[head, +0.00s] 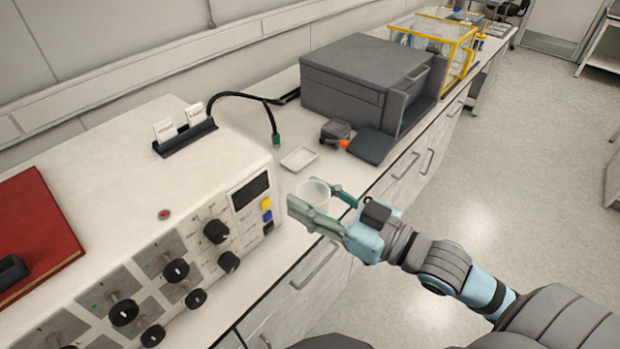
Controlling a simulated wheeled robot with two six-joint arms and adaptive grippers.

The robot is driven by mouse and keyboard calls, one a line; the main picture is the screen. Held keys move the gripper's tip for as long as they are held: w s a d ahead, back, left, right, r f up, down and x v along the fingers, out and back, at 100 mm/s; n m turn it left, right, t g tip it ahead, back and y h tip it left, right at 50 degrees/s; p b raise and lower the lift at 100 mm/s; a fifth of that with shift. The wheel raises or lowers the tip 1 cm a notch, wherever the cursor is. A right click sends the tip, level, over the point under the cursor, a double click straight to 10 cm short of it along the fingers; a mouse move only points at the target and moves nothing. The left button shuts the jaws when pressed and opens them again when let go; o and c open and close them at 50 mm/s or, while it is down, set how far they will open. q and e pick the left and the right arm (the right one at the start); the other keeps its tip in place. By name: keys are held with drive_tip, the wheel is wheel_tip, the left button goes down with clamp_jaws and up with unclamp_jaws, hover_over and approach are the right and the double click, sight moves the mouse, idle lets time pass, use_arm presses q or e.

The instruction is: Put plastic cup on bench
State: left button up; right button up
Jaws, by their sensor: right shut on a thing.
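A white translucent plastic cup (313,195) is between the fingers of my right gripper (316,203). The gripper is shut on it, and the cup looks upright. My right arm comes in from the lower right. The cup and gripper appear over the front part of the white bench (262,157), beside the control unit. I cannot tell whether the cup's base touches the bench top, as the near finger hides it. My left gripper is not in view.
A white control unit (150,215) with black knobs stands at left. A small white tray (299,158), a small dark device (336,132) and a large grey machine (364,75) are farther back. A red book (38,230) lies at far left. A yellow-framed box (432,40) stands beyond.

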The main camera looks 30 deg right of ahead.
drive_tip(key=w+d+m+t+h+b, duration=0.1)
drive_tip(key=w+d+m+h+b, duration=0.2)
drive_tip(key=w+d, duration=0.5)
drive_tip(key=w+d+m+t+h+b, duration=0.1)
drive_tip(key=w+d+m+h+b, duration=0.2)
drive_tip(key=w, duration=0.8)
drive_tip(key=d+f+h+b, duration=0.1)
drive_tip(key=f+b, duration=0.2)
drive_tip(key=f, duration=0.5)
drive_tip(key=w+d+f+h+b, duration=0.1)
drive_tip(key=f+b, duration=0.2)
drive_tip(key=f, duration=0.6)
drive_tip(key=w+d+f+b, duration=0.1)
drive_tip(key=d+f+b, duration=0.1)
drive_tip(key=f, duration=0.7)
drive_tip(key=shift+h+b, duration=0.4)
drive_tip(key=shift+b, duration=0.1)
drive_tip(key=o, duration=1)
drive_tip(key=shift+r, duration=0.1)
drive_tip(key=shift+o, duration=0.2)
